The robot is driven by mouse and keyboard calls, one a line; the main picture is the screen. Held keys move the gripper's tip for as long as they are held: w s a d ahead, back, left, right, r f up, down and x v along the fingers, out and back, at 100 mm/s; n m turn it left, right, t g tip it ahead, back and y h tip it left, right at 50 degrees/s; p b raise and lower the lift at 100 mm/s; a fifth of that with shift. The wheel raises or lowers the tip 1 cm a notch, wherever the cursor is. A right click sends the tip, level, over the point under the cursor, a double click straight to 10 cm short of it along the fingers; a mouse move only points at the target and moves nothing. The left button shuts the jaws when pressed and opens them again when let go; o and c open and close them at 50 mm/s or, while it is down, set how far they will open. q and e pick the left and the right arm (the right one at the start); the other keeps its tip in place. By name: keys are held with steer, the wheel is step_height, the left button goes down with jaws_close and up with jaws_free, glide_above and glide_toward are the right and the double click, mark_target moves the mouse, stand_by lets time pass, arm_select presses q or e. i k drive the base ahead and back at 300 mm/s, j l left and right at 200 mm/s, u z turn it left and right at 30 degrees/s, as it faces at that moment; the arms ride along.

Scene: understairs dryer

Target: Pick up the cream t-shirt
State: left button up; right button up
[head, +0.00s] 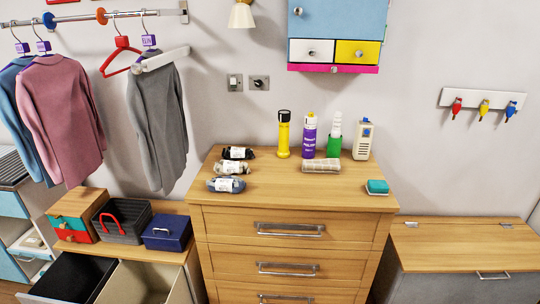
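I see no plainly recognisable cream t-shirt. Several small rolled bundles lie on the wooden chest of drawers: a dark one with a pale band (237,153), a cream-toned one with dark ends (232,168) and a grey-blue one (226,184). A beige ribbed roll (321,166) lies in front of the purple spray can. I cannot tell whether any of these is a folded t-shirt. A pale item (33,242) sits in the unit at the far left, too small to identify. Neither of my grippers is in view.
The chest top (290,190) has free room in front. A yellow torch (283,135), purple can (309,137), green bottle (334,137) and beige box (362,141) stand behind. A teal sponge (377,187) lies right. Garments (62,115) hang left; open bins (75,280) are below.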

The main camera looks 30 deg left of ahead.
mark_target(224, 167)
steer(key=i+l, duration=0.2)
steer(key=i, duration=0.35)
steer(key=i+l, duration=0.2)
steer(key=i, duration=0.35)
